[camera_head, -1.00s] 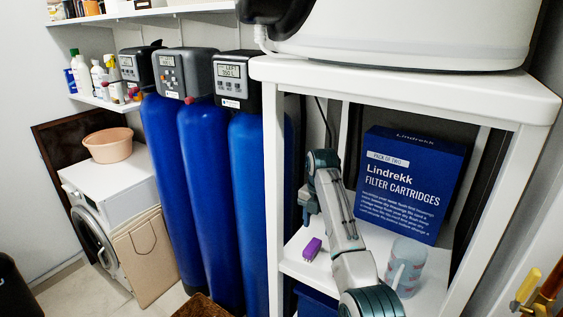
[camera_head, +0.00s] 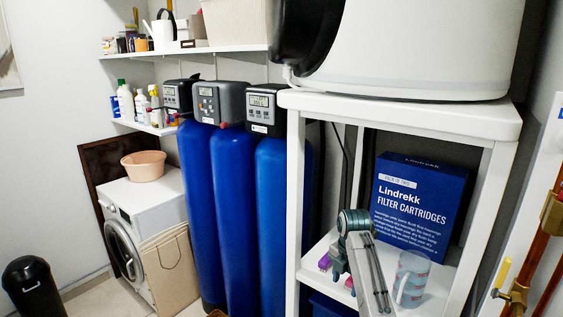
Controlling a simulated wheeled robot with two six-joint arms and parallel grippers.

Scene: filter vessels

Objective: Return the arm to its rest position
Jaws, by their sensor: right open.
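My right arm comes up from the bottom, over the lower shelf of the white stand. My right gripper (camera_head: 338,272) points down near the left part of that shelf, with its jaws open. A small purple object (camera_head: 324,262) lies on the shelf beside the gripper, partly hidden by it. I see nothing held between the fingers, though the jaws are small in view. My left gripper is not in view.
A blue filter cartridge box (camera_head: 418,208) and a clear cup (camera_head: 411,279) stand on the shelf near my arm. The white stand's (camera_head: 420,112) front leg and top frame the arm. Blue filter vessels (camera_head: 225,215) stand to the left. Pipes with a yellow-handled valve (camera_head: 502,270) are at right.

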